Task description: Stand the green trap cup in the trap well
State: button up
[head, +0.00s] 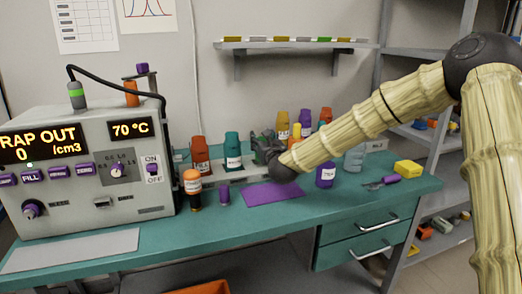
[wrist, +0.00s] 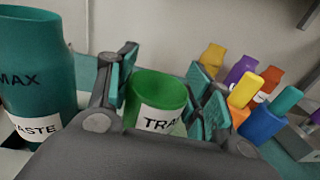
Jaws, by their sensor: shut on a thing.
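The green trap cup (wrist: 157,92), with a white label partly reading "TRA", is between the fingers of my gripper (wrist: 163,84) in the wrist view. The gripper is shut on it, and the cup's open rim faces up, slightly tilted. In the head view my gripper (head: 266,150) is over the back of the bench, beside the teal waste bottle; the cup cannot be made out there. Whether the cup is lifted clear of its support is unclear. I cannot pick out the trap well. The grey instrument (head: 95,190) at left has a display reading "RAP OUT 0 /cm3".
The teal waste bottle (wrist: 38,75) stands close left of the gripper; it also shows in the head view (head: 232,150). Several coloured bottles (wrist: 255,90) stand at right. An orange-capped bottle (head: 192,185) is near the instrument. A purple mat (head: 272,194) lies bare on the bench.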

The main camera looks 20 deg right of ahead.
jog(key=shift+w+f, duration=0.1)
jog(key=shift+f, duration=1.65)
jog(key=shift+f+b, duration=0.1)
jog(key=shift+b, duration=0.25)
jog(key=o, duration=1.1)
jog(key=shift+c, duration=0.2)
jog(key=s, duration=1.2)
jog(key=shift+a+p, duration=0.3)
jog(key=shift+p, duration=0.05)
